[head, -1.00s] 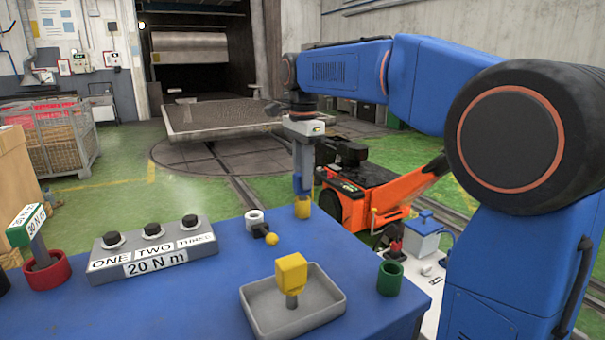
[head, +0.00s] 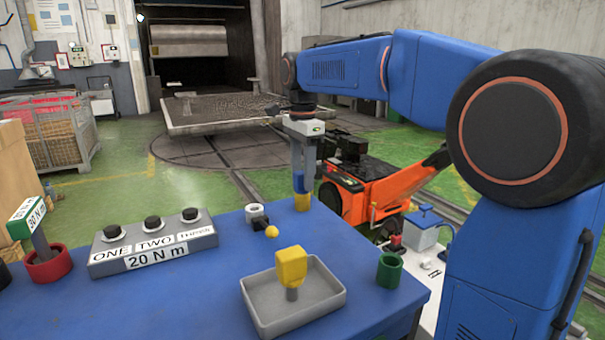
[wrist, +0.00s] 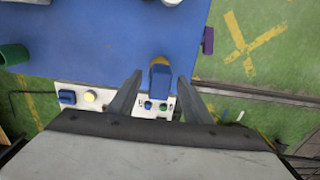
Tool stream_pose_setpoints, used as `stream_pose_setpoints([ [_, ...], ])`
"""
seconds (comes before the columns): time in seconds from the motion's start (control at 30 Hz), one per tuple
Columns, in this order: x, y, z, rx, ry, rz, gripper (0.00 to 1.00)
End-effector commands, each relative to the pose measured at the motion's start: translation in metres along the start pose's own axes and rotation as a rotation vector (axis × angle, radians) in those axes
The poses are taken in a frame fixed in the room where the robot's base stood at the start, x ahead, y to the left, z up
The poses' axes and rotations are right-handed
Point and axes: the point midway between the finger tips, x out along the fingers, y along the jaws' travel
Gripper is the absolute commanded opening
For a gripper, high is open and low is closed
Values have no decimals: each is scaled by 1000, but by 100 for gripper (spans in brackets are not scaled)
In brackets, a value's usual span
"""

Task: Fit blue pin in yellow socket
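The blue pin (head: 299,183) stands upright in the yellow socket (head: 303,203) near the far right edge of the blue table; how deep it sits is hard to tell. In the wrist view, the blue pin (wrist: 159,82) lies between my fingers, with a sliver of yellow socket (wrist: 160,59) behind it. My gripper (wrist: 160,95) is open, with a visible gap between the pin and each finger. In the head view, my gripper (head: 304,172) points down over the pin, and its fingers partly hide the pin's top.
A grey tray (head: 333,297) with a yellow-headed piece (head: 292,266) and a green socket (head: 389,271) are nearer. An orange machine (head: 370,190) stands beyond the table.

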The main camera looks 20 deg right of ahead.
Motion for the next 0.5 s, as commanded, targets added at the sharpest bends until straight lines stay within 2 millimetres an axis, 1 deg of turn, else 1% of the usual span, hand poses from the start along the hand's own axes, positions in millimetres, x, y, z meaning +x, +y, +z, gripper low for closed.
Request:
stream_pose_setpoints([
  [0.17,0,0,0,0,0,0,45],
  [0.27,-4,0,0,0,0,-1,45],
  [0.37,-13,-1,0,0,0,-2,45],
  [0.5,-37,-1,0,0,0,-4,45],
])
